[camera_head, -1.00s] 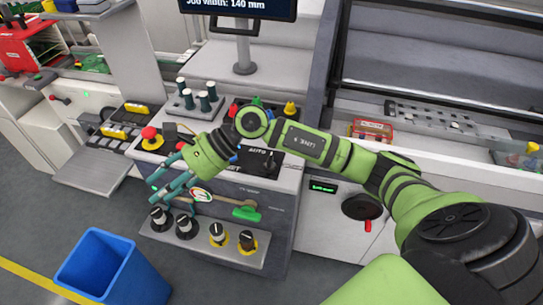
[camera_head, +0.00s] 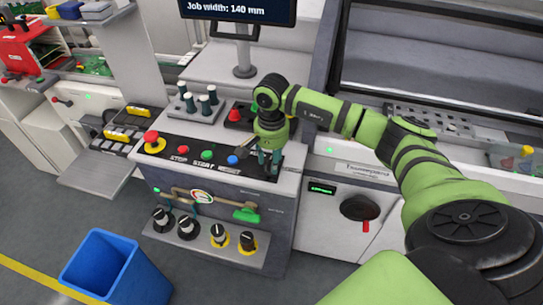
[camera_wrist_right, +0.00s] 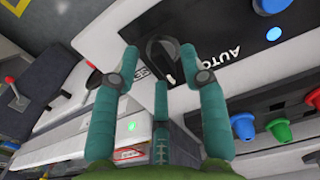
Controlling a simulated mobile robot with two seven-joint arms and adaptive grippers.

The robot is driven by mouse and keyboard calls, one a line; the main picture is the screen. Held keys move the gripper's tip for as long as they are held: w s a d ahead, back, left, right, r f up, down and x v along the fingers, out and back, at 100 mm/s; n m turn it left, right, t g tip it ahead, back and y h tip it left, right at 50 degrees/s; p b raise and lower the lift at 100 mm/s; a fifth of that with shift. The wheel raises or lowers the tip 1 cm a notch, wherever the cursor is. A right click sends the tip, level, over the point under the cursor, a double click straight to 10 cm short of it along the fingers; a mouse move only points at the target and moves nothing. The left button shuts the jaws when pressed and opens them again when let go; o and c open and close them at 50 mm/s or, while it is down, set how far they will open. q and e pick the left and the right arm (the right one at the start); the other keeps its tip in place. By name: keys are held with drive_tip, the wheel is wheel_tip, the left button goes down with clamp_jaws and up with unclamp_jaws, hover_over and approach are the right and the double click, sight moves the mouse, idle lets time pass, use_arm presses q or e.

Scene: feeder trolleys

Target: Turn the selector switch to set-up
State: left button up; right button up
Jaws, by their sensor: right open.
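Which label the mark points at I cannot tell. My right gripper (camera_wrist_right: 160,62) is open, its teal fingers on either side of the knob; contact is not clear. In the head view my right gripper (camera_head: 269,160) points down at the console's right end and hides the switch. My left gripper is not in view.
Blue (camera_head: 232,160), green (camera_head: 206,155) and red (camera_head: 182,150) buttons and a red emergency stop (camera_head: 150,136) are left of the gripper. Black-and-white knobs (camera_head: 187,228) and a green-handled lever (camera_head: 245,215) are below. A blue bin (camera_head: 117,272) stands on the floor.

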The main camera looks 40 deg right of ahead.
drive_tip(key=shift+f, duration=0.45)
clamp_jaws()
